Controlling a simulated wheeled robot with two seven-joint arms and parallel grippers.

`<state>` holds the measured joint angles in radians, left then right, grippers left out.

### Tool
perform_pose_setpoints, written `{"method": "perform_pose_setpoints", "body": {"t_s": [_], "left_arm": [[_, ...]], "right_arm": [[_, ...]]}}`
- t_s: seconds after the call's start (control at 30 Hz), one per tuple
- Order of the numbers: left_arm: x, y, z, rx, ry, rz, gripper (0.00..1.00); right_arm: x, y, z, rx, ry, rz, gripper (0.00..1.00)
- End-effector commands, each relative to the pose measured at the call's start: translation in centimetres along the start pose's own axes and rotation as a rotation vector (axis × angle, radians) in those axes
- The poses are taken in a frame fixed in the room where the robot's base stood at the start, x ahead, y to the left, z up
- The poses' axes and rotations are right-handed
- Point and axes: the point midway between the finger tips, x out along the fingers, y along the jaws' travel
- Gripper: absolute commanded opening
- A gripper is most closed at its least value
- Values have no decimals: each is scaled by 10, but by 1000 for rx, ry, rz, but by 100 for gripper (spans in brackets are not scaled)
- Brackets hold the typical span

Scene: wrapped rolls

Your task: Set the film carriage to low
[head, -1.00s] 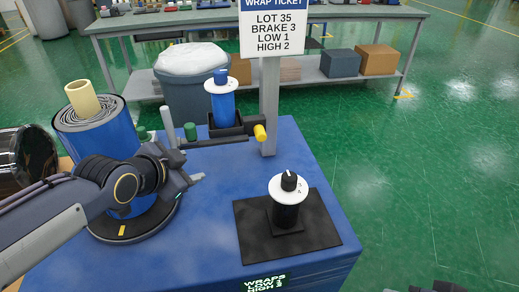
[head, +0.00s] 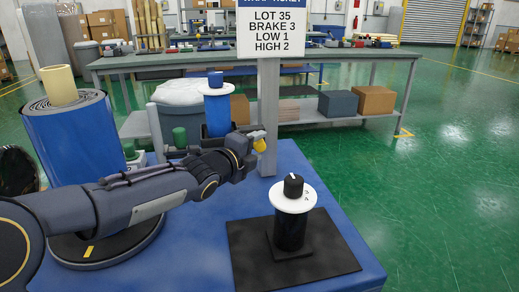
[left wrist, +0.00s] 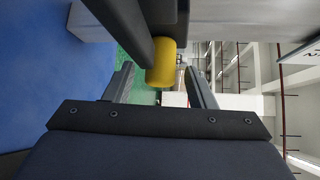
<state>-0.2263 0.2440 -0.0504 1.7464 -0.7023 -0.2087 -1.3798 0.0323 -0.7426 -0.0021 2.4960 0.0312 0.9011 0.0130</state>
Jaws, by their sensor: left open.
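The film carriage (head: 218,128) is a dark block on the mast side, carrying a blue film roll (head: 217,112) with a white disc and blue knob on top. A yellow handle (head: 260,145) sticks out at its right; it also shows in the left wrist view (left wrist: 161,62). My left gripper (head: 250,140) is open at the yellow handle. In the left wrist view the handle lies between the fingertips (left wrist: 158,72), with gaps visible on both sides. My forearm hides the lower part of the carriage. My right gripper is out of view.
A ticket (head: 278,32) on a grey post (head: 268,110) reads brake 3, low 1, high 2. A black dial with a white numbered disc (head: 292,197) stands on a dark mat (head: 330,262). A large blue wrapped roll (head: 75,145) stands left.

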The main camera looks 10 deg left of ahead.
Motion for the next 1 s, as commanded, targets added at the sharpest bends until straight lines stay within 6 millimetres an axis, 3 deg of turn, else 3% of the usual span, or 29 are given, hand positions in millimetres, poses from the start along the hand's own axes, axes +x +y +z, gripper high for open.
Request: {"method": "perform_pose_setpoints", "body": {"t_s": [0.2, 0.47, 0.87, 1.0], "left_arm": [[19, 0, 0, 0, 0, 0, 50], [20, 0, 0, -1, -1, 0, 50], [20, 0, 0, -2, -1, 0, 0], [20, 0, 0, -2, -1, 1, 0]], "right_arm": [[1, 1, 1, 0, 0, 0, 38], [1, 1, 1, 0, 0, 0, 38], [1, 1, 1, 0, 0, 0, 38], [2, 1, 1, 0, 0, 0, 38]]}}
